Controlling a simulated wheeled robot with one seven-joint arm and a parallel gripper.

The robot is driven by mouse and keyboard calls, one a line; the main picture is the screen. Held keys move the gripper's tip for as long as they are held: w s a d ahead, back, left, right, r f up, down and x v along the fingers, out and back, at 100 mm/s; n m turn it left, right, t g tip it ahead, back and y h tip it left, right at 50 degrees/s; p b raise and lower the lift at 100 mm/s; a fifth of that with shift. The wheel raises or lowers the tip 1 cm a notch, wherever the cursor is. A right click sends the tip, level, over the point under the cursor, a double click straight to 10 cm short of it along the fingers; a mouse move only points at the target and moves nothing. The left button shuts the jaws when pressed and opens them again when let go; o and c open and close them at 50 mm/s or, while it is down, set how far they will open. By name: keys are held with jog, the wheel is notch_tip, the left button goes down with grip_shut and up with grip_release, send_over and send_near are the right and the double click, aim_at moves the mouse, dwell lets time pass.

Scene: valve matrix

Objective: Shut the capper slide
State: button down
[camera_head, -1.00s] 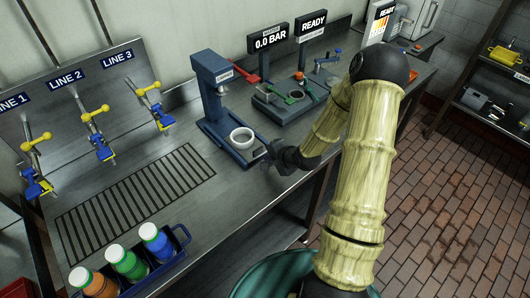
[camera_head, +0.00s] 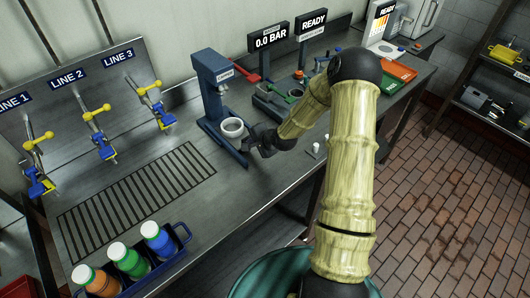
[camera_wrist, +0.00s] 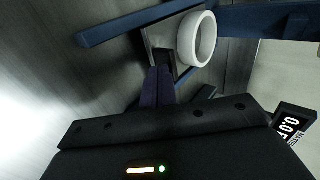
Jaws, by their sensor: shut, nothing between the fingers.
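My gripper (camera_head: 247,146) is shut and empty at the slide's front end. In the wrist view the closed fingers (camera_wrist: 158,80) reach the dark block on the slide's grey plate (camera_wrist: 163,47), beside the white ring (camera_wrist: 196,40). They look to be touching it, but contact is hard to confirm. The slide's front is partly hidden by my gripper.
Line valves (camera_head: 95,115) are on the left panel. A blue crate (camera_head: 183,236) of bottles stands at the front left. A slotted drain (camera_head: 140,195) lies clear between them. Orange and green trays are at right.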

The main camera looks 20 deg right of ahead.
aim_at(239, 135)
jog(key=w, duration=0.1)
jog(key=w+a, duration=0.1)
jog(key=w, duration=0.2)
jog(key=shift+a+b, duration=0.3)
jog(key=shift+a, duration=0.1)
jog(key=shift+r, duration=0.2)
jog(key=shift+s+d, duration=0.2)
jog(key=shift+s, duration=0.05)
jog(key=s, duration=0.1)
jog(key=s+d, duration=0.1)
jog(key=s, duration=0.1)
jog(key=shift+d+f+p, duration=0.1)
jog(key=shift+d+p, duration=0.2)
jog(key=shift+p, duration=0.1)
jog(key=b+v, duration=0.2)
jog(key=v, duration=0.8)
jog(key=shift+s, duration=0.15)
